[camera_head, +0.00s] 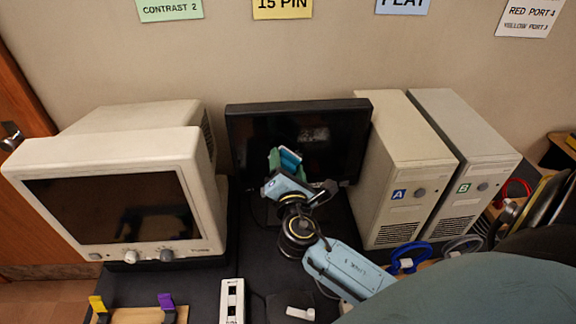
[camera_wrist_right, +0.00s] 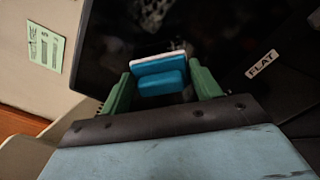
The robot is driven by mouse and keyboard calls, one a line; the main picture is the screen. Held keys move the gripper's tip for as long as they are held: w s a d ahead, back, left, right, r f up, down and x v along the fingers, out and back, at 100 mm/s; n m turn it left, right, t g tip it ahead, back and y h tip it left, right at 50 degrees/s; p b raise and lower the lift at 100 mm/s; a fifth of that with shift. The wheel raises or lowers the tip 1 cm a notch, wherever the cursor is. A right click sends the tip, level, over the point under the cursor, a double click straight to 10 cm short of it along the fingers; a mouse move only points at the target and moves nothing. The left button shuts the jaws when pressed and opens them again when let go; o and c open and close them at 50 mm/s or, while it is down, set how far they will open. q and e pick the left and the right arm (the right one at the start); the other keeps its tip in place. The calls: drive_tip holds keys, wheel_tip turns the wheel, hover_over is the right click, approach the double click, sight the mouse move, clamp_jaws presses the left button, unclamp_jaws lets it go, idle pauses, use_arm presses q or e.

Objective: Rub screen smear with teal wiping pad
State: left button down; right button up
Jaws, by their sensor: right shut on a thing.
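The flat black monitor (camera_head: 240,135) stands against the wall between the beige CRT and two computer towers. A pale, whitish smear (camera_head: 314,133) shows on its dark screen, and faint streaks (camera_wrist_right: 152,14) also show in the right wrist view. My right gripper (camera_head: 282,160) is in front of the screen, left of and below the smear. Its green fingers are shut on the teal wiping pad (camera_wrist_right: 160,82), which has a blue grip and a white face toward the screen. I cannot tell whether the pad touches the screen. My left gripper is not in view.
The beige CRT (camera_head: 185,215) stands close on the left. Towers A (camera_head: 385,150) and B (camera_head: 460,140) stand close on the right. A white switch box (camera_head: 232,300) and a small stand with yellow and purple clips lie in front. Blue and grey cable loops lie before the towers.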

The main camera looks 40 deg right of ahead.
drive_tip(key=shift+x, duration=1.05)
